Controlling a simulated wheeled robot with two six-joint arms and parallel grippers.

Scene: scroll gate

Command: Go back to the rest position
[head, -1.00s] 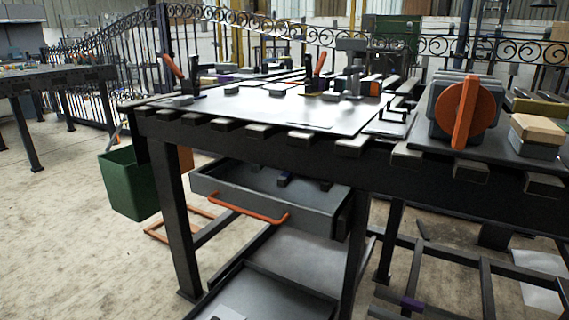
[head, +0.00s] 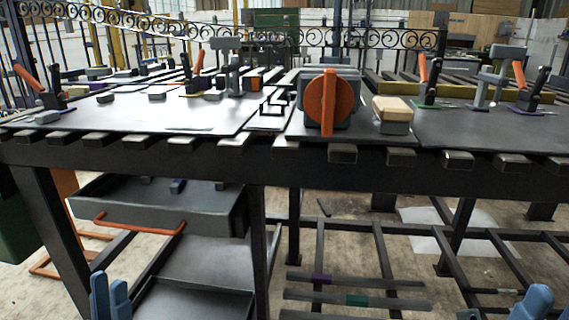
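My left gripper (head: 111,298) shows as two blue fingertips at the bottom edge, left of centre, in front of the table and below its top. The fingertips stand close side by side, and nothing is seen between them; the view cuts off the rest. My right gripper (head: 530,304) shows only as blue parts at the bottom right edge. Whether either is open or shut is not clear. Both are apart from the workbench (head: 300,172). An orange rotary handle (head: 328,100) on a grey box stands upright on the bench.
A grey drawer (head: 160,208) with an orange handle sticks out under the bench at left. A tan-topped block (head: 393,112), clamps with orange levers and metal plates (head: 130,108) lie on top. A green bin (head: 14,228) is at the left edge. A slatted lower rack (head: 355,285) is below.

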